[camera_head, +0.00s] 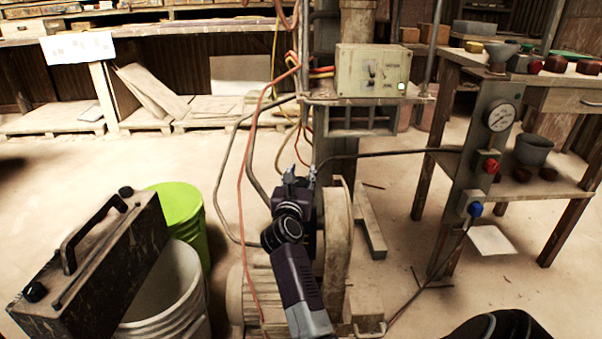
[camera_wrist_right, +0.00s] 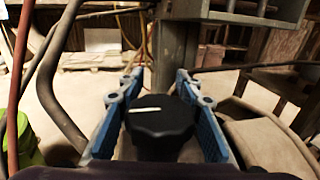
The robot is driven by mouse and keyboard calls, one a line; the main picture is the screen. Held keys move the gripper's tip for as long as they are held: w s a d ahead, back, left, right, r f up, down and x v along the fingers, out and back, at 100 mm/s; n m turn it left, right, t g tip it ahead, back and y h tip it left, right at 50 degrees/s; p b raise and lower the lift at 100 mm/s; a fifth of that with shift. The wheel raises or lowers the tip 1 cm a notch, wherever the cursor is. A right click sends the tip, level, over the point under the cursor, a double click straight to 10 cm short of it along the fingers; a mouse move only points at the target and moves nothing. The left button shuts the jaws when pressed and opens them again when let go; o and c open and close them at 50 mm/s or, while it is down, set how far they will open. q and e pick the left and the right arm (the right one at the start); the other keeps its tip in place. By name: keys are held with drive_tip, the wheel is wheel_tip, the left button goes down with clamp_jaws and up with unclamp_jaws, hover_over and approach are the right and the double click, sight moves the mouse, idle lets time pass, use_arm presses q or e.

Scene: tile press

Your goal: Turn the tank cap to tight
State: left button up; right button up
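The tank cap (camera_wrist_right: 162,124) is a black ribbed round knob with a white line on its top. In the right wrist view it sits low in the middle, the line pointing to the left. My right gripper (camera_head: 300,178) is over the machine in the middle of the head view, its fingers pointing away. My left gripper is not in view.
A control box (camera_head: 372,72) stands behind the gripper, with hoses and cables hanging to its left. A dirty wheel-like housing (camera_head: 337,240) is close on the right. A black case (camera_head: 95,268) and buckets (camera_head: 180,205) stand left. A gauge panel (camera_head: 487,150) stands right.

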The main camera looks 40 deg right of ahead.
drive_tip(key=shift+f, duration=0.15)
drive_tip(key=c, duration=0.5)
drive_tip(key=shift+f, duration=0.1)
clamp_jaws()
